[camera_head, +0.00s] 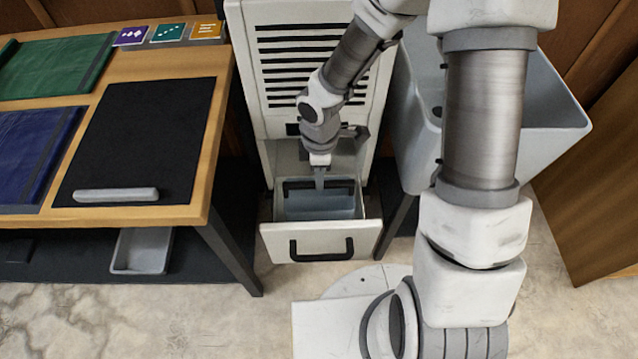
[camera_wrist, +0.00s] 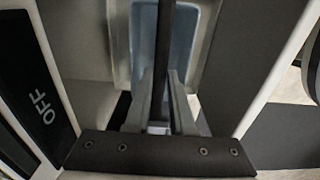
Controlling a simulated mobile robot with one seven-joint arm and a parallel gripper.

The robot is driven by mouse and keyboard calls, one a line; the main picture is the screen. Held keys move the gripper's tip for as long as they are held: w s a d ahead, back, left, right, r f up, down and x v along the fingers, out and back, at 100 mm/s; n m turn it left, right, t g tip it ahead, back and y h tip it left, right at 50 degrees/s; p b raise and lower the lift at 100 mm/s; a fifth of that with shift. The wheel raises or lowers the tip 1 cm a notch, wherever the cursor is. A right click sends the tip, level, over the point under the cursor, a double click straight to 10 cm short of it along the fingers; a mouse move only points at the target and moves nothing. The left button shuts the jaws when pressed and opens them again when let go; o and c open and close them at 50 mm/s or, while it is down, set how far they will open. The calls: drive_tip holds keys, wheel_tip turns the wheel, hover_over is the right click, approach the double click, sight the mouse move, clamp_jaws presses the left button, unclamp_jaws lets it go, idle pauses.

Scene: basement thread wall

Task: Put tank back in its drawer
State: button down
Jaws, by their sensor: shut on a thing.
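The tank (camera_head: 318,206) is a light blue-grey container with a dark handle bar. It sits within the open drawer (camera_head: 285,240) at the bottom of the white slatted cabinet; whether it rests on the drawer floor I cannot tell. My gripper (camera_head: 319,184) points down over the tank, shut on its handle. In the wrist view the dark handle runs between the fingers of my gripper (camera_wrist: 160,112), with the blue tank (camera_wrist: 188,45) beyond. The fingers hide part of the tank.
The drawer front has a black handle (camera_head: 321,249). A wooden table (camera_head: 218,130) stands left, with a black mat (camera_head: 140,135) on it. A grey basin (camera_head: 545,105) stands right, partly behind my arm. An OFF panel (camera_wrist: 35,95) shows in the wrist view.

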drive_tip(key=shift+f, duration=0.9)
drive_tip(key=c, duration=0.8)
unclamp_jaws()
drive_tip(key=shift+o, duration=0.2)
wheel_tip(320, 180, up, 12)
drive_tip(key=p, duration=0.6)
drive_tip(key=shift+r, duration=0.2)
